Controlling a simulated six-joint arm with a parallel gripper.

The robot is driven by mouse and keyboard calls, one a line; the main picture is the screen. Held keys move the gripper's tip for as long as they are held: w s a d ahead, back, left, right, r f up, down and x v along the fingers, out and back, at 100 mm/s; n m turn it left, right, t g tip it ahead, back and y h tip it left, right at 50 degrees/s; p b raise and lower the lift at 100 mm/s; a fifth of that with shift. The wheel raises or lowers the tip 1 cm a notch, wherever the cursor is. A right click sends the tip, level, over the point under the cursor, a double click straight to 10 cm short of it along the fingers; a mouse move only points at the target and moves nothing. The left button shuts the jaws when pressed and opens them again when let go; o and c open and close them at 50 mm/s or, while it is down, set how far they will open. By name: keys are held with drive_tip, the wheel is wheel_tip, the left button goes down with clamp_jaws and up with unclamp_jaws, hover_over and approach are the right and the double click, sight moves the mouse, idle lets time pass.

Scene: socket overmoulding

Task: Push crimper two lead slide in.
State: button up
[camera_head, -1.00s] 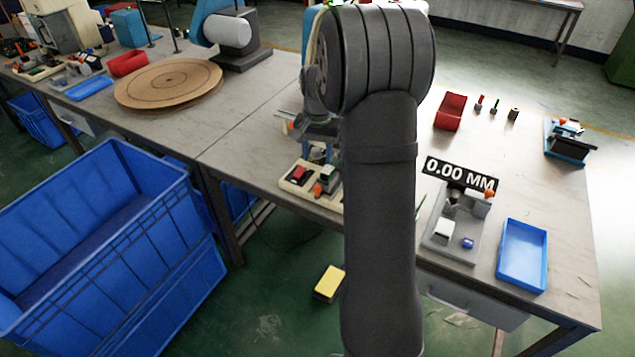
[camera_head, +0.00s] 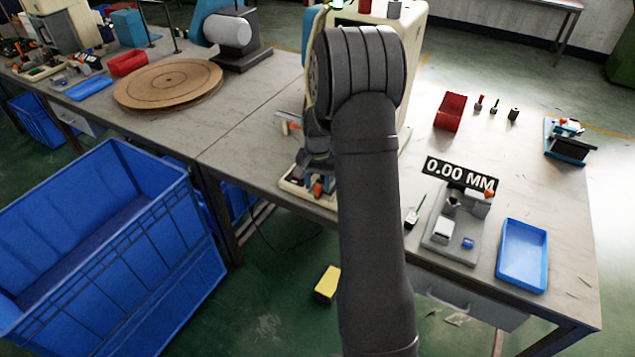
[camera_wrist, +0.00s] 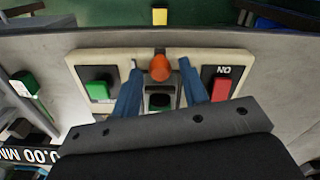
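The beige control base (camera_wrist: 85,64) lies below my gripper (camera_wrist: 160,66) in the wrist view. Its two blue fingers are apart, so the gripper is open. An orange knob (camera_wrist: 160,69) shows between the fingertips; I cannot tell whether either finger touches it. A dark block with a green part (camera_wrist: 159,101) sits between the fingers, nearer the wrist. In the head view, the orange knob (camera_head: 318,189) and the base (camera_head: 296,187) show beside my arm, which partly hides them. I cannot tell for sure which part is the lead slide.
A green button (camera_wrist: 97,90) is left of the fingers and a red switch (camera_wrist: 222,88) marked ON is right. In the head view, a beige machine (camera_head: 422,42) stands behind my arm. A measuring fixture (camera_head: 452,238) and blue tray (camera_head: 523,255) are at right.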

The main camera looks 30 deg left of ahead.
clamp_jaws()
drive_tip(key=w, duration=1)
drive_tip(key=shift+w, duration=0.25)
drive_tip(key=shift+r, duration=0.1)
drive_tip(key=shift+o, duration=0.5)
unclamp_jaws()
drive_tip(key=shift+w, duration=0.1)
drive_tip(key=shift+o, duration=0.7)
wheel_tip(320, 180, up, 17)
drive_tip(key=shift+r, duration=0.15)
